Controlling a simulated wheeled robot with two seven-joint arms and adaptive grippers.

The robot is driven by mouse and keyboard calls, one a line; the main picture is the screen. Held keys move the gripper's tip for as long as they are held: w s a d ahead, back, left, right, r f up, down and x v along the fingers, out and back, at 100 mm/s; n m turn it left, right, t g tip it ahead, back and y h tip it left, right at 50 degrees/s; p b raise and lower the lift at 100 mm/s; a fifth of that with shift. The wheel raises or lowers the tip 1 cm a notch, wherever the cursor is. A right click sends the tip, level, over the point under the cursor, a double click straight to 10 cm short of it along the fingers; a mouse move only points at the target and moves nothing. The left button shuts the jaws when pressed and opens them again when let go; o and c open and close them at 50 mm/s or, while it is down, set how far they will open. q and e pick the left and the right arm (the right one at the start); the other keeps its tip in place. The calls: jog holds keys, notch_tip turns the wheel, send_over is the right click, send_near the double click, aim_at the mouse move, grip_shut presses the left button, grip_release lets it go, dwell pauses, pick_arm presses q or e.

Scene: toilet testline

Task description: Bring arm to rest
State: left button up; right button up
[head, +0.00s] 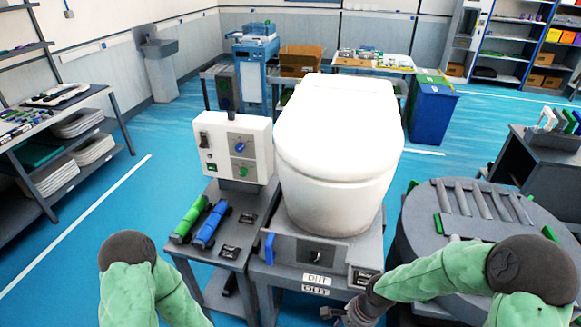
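My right arm (437,274) in its green sleeve reaches in from the lower right, bent at a dark elbow cap.
A control box (233,147) with a blue and a green knob stands left of the toilet. A green (188,220) and a blue cylindrical tool (211,226) lie on the side cart below it. A round grey table (430,215) stands close on the right, near my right arm.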

jog(key=s+a+f+n, duration=0.2)
jog(key=s+f+n, duration=0.2)
jog(key=f, duration=0.2)
jog(key=s+a+f+n+y, duration=0.1)
jog(key=s+a+f+n, duration=0.2)
jog(key=s+f+n, duration=0.2)
jog(key=x, duration=0.2)
jog(key=shift+f, duration=0.35)
jog(key=shift+d, duration=0.1)
